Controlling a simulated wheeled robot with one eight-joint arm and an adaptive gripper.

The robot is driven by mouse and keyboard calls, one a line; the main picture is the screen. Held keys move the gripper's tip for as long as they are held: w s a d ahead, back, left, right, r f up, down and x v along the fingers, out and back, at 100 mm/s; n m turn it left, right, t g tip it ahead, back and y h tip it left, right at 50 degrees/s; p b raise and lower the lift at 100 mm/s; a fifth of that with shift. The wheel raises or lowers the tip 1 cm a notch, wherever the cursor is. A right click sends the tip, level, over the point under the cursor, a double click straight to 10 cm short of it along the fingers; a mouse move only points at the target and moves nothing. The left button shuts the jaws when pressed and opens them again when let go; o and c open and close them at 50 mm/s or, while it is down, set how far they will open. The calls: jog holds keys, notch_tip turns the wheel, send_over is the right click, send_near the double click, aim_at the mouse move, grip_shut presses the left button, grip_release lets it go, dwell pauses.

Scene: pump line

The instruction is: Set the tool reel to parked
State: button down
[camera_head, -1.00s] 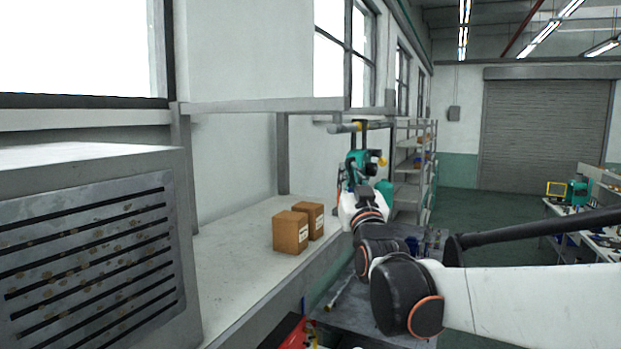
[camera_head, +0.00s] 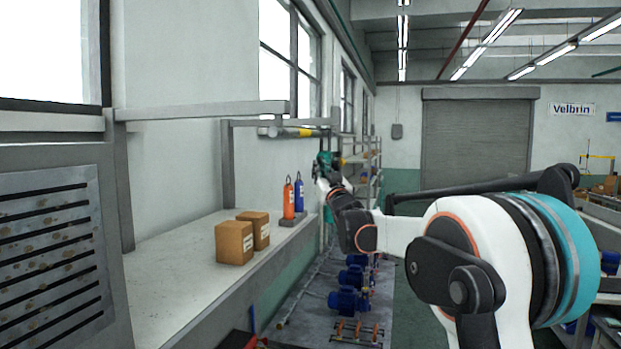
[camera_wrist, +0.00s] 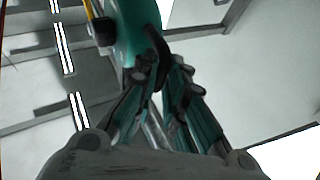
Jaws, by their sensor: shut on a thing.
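A teal tool body, which I take to be the tool reel (camera_head: 325,158), is at the far end of my arm, just below a grey rail with a yellow section (camera_head: 303,132). In the wrist view its teal body (camera_wrist: 135,25) fills the top middle, with a black loop-like part and a yellow strip at its side. My gripper (camera_wrist: 163,85) is shut on the lower end of this teal tool. In the head view my gripper (camera_head: 322,180) is small and partly hidden by my wrist. I cannot make out the reel's setting.
Two cardboard boxes (camera_head: 235,243) stand on the long bench (camera_head: 175,270) at left. A red bottle (camera_head: 288,198) and a blue bottle (camera_head: 299,194) stand on it nearer my gripper. Blue pumps (camera_head: 347,301) sit below, right of the bench. A vented cabinet (camera_head: 50,260) is at far left.

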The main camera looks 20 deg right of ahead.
jog(key=w+d, duration=0.1)
jog(key=w, duration=0.1)
jog(key=w+d, duration=0.1)
jog(key=w, duration=0.1)
jog(key=shift+d, duration=0.4)
jog(key=shift+w+d+r, duration=0.1)
jog(key=shift+r, duration=0.1)
jog(key=shift+r, duration=0.1)
jog(key=c, duration=1.8)
grip_release()
jog(key=shift+o, duration=0.7)
jog(key=shift+w+d, duration=0.1)
jog(key=shift+f, duration=0.2)
